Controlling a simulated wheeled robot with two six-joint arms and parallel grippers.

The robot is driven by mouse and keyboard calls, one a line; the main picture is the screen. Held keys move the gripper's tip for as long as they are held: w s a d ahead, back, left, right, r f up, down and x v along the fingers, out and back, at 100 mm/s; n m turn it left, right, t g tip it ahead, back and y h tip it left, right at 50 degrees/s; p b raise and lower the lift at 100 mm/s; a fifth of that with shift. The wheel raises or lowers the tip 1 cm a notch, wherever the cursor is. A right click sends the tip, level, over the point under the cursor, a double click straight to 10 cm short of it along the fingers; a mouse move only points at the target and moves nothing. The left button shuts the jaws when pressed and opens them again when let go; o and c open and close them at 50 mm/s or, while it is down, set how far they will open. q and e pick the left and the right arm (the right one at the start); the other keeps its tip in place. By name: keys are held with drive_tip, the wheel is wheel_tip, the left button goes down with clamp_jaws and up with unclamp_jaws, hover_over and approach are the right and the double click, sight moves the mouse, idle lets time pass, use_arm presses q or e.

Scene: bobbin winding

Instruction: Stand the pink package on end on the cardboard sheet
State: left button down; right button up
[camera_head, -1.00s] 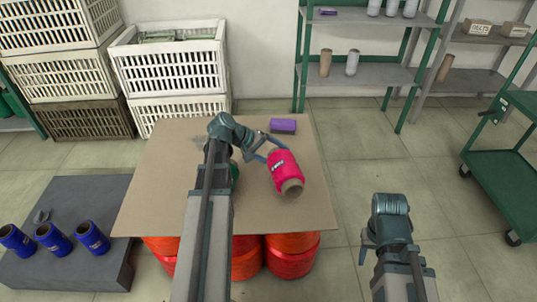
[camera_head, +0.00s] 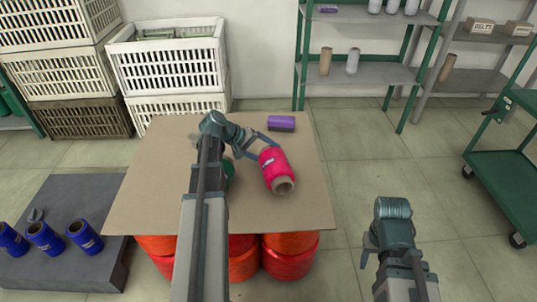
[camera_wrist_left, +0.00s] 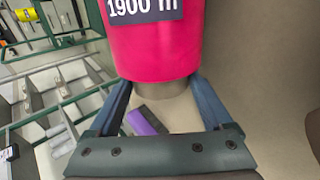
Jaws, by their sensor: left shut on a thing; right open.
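The pink package (camera_head: 272,162) is a spool-like roll with a label and a bare cardboard core end. My left gripper (camera_head: 262,147) is shut on it at its far end, over the right part of the cardboard sheet (camera_head: 150,195). It lies tilted, core end toward the front right; I cannot tell whether it touches the sheet. In the left wrist view the pink package (camera_wrist_left: 150,50) sits between the two blue-grey fingers, its label reading "1900 m". My right gripper (camera_head: 368,250) is open and empty, right of the sheet.
A purple package (camera_head: 281,123) is at the sheet's back edge. A green object (camera_head: 229,172) is partly hidden behind my left arm. Orange-red rolls (camera_head: 290,255) are under the sheet. Blue spools (camera_head: 45,238) stand on a grey platform at left. The sheet's left part is clear.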

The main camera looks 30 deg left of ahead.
use_arm(q)
drive_tip(key=shift+f, duration=0.15)
unclamp_jaws()
drive_tip(key=shift+f, duration=0.1)
drive_tip(key=shift+s+a+r, duration=0.1)
drive_tip(key=shift+r, duration=0.25)
drive_tip(key=p+v, duration=0.9)
drive_tip(key=v, duration=0.4)
drive_tip(key=shift+a, duration=0.4)
drive_tip(key=shift+f, duration=0.1)
